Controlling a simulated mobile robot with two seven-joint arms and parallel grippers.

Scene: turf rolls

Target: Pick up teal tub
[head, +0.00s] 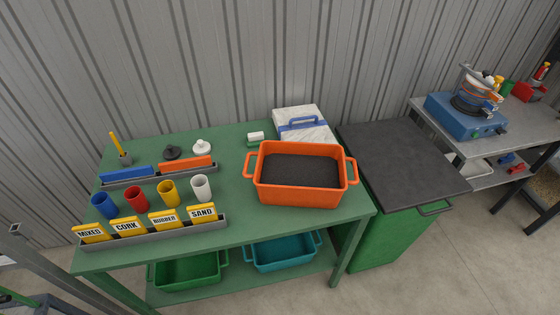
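The teal tub (283,259) sits on the lower shelf of the green table, under the tabletop and below the orange tub. Its front wall and both side handles show; the tabletop edge hides part of its back. It looks empty. Neither of my grippers shows in the head view.
A green tub (187,272) stands left of it on the lower shelf (240,284). The green tabletop (230,225) bears an orange tub (300,192) with dark fill, coloured cups and a sign rack (155,237). A table leg (345,252) and a dark-topped green cabinet (390,235) stand to the right.

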